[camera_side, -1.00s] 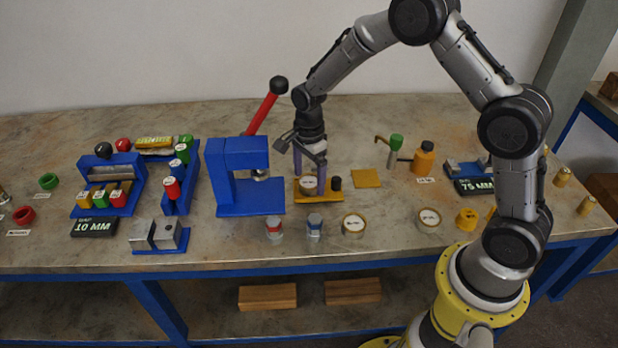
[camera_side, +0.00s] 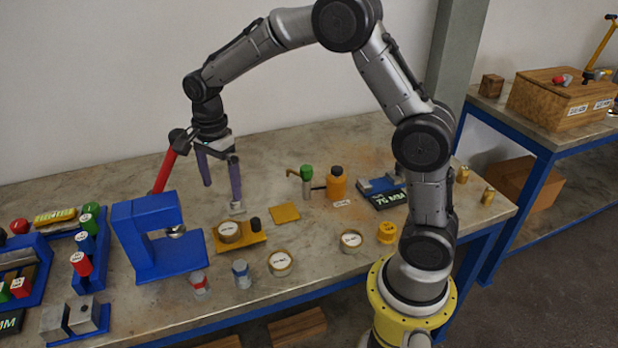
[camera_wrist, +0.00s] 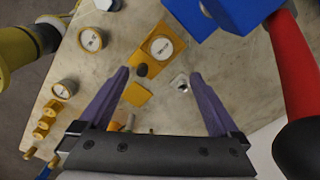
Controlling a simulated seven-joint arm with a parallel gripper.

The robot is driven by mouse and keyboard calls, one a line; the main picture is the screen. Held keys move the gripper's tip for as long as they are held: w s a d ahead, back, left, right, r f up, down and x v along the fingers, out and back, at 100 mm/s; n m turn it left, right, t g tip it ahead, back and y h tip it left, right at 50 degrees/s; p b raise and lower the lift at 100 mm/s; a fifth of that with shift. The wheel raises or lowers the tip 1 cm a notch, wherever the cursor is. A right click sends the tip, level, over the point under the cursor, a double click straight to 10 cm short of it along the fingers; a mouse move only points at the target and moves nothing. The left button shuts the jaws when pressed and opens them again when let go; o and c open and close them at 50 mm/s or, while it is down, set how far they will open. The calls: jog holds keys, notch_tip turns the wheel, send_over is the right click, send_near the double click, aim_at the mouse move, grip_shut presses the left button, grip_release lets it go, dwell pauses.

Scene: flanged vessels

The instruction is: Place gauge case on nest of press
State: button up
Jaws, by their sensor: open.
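A round gauge case (camera_side: 229,230) with a brass rim and white dial sits on the left end of a yellow plate (camera_side: 252,241), beside a black post (camera_side: 255,223). In the wrist view, the case (camera_wrist: 162,47) lies flat on the plate (camera_wrist: 149,61). The blue press (camera_side: 151,240) with its red lever (camera_side: 165,168) stands just left of the plate. Whether this plate is the press's nest, I cannot tell. My gripper (camera_side: 221,197) is open and empty, above and behind the plate, apart from the case. Its two purple fingers point down.
Other round gauges (camera_side: 280,263) (camera_side: 351,241) stand along the front. Two small capped cylinders (camera_side: 199,281) (camera_side: 242,273) stand before the press. A yellow square (camera_side: 285,212) lies right of the plate. An orange bottle (camera_side: 336,184) stands farther back.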

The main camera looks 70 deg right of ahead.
jog(key=s+r+n+t, duration=0.2)
jog(key=s+r+n, duration=0.4)
jog(key=s+r, duration=0.2)
jog(key=s+a+r+n+t, duration=0.1)
jog(key=s+r+n+t, duration=0.1)
jog(key=s+n, duration=1.1)
jog(key=s+t, duration=0.1)
jog(key=s, duration=0.5)
jog(key=shift+n, duration=0.3)
jog(key=shift+a+r, duration=0.1)
